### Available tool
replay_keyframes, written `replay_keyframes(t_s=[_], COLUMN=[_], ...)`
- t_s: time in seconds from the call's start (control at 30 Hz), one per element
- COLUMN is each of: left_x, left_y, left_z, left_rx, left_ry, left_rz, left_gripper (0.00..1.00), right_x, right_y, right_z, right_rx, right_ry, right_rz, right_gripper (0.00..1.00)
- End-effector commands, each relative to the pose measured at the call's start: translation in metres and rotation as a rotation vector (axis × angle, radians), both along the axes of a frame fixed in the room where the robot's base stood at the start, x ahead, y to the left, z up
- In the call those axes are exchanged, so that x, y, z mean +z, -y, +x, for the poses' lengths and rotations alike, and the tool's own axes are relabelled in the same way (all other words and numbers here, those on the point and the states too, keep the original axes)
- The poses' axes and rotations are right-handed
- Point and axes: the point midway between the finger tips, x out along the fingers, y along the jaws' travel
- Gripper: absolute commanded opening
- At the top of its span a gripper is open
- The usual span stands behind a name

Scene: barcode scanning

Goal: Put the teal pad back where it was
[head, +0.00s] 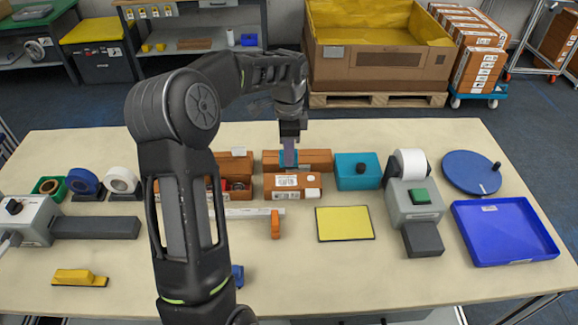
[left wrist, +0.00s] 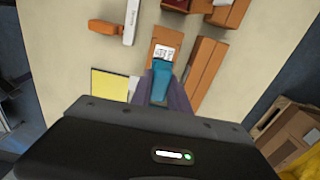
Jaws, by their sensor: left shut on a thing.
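My left gripper (head: 289,155) points down above the brown boxes in the middle of the table. It is shut on the teal pad (left wrist: 161,78), which shows between the fingers in the left wrist view. In the head view only slivers of the pad show beside the fingers. A brown box with a white label (head: 289,181) lies just in front of the gripper; it also shows in the left wrist view (left wrist: 164,40). Whether the pad touches a box I cannot tell. My right gripper is not in view.
A teal box with a black knob (head: 357,172) stands right of the brown boxes. A yellow mat (head: 344,224) lies in front. A grey label printer (head: 412,203), a blue tray (head: 503,232) and a round blue turntable (head: 470,172) are at right.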

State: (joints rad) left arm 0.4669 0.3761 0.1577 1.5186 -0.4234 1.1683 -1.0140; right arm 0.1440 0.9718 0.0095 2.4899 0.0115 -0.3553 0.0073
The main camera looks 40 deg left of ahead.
Motion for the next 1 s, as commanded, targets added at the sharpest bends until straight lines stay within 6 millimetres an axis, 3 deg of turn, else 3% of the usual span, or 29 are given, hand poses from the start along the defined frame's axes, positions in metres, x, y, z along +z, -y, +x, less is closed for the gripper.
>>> replay_keyframes(t_s=[0.17,0.4,0.6,0.8,1.0], left_x=[-0.013,-0.036,-0.052,-0.058,-0.058], left_y=[0.037,0.122,0.187,0.217,0.220], left_z=[0.011,0.024,0.024,0.020,0.020], left_rx=[0.116,0.422,0.681,0.821,0.844], left_ry=[0.000,-0.003,-0.003,-0.001,-0.001], left_rz=[-0.006,-0.009,-0.004,0.001,0.001], left_gripper=[0.00,0.00,0.00,0.00,0.00], right_x=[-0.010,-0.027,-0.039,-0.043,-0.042], right_y=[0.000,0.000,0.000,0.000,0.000], right_z=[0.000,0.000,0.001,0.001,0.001], right_rx=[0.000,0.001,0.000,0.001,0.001], right_ry=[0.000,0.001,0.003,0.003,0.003], right_rz=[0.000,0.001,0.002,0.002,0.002], right_gripper=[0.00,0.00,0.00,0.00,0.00])
